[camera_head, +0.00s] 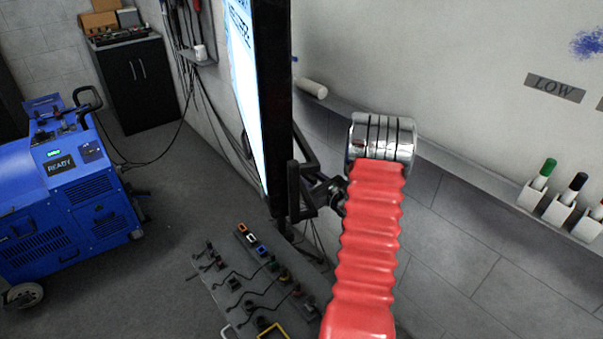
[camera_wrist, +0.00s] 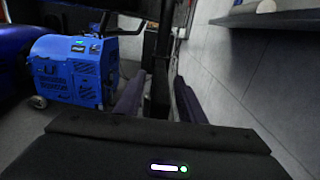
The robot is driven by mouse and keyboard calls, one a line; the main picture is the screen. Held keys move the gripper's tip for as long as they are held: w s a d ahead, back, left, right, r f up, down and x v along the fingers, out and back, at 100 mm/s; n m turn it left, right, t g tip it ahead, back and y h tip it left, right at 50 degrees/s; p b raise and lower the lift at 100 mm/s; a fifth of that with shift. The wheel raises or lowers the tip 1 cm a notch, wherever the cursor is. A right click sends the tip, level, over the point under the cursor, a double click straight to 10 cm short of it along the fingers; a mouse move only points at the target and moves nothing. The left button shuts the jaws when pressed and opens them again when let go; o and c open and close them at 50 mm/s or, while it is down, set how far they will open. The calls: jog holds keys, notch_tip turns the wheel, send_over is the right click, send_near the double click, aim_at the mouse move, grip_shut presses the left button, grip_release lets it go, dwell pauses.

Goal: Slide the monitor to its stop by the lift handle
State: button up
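The monitor (camera_head: 271,100) stands nearly edge-on in the head view, its lit screen on the left and its black side towards me. A black bracket (camera_head: 308,150) runs behind its lower right. A short upright black bar, which looks like the lift handle (camera_head: 293,192), is at its lower edge. My gripper (camera_head: 312,193) is beside this bar, partly hidden by my wrist. In the wrist view, my gripper's two fingers (camera_wrist: 158,92) stand on either side of a dark upright bar (camera_wrist: 161,70). I cannot tell whether they touch it.
A blue machine reading READY (camera_head: 65,190) stands on the floor at left. A black cabinet (camera_head: 135,85) is behind it. A panel with connectors and cables (camera_head: 255,285) lies below the monitor. A wall ledge with marker holders (camera_head: 558,210) runs at right. Grey floor (camera_head: 165,240) is open between machine and panel.

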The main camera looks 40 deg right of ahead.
jog(key=shift+w, duration=0.5)
grip_shut()
dwell(0.4)
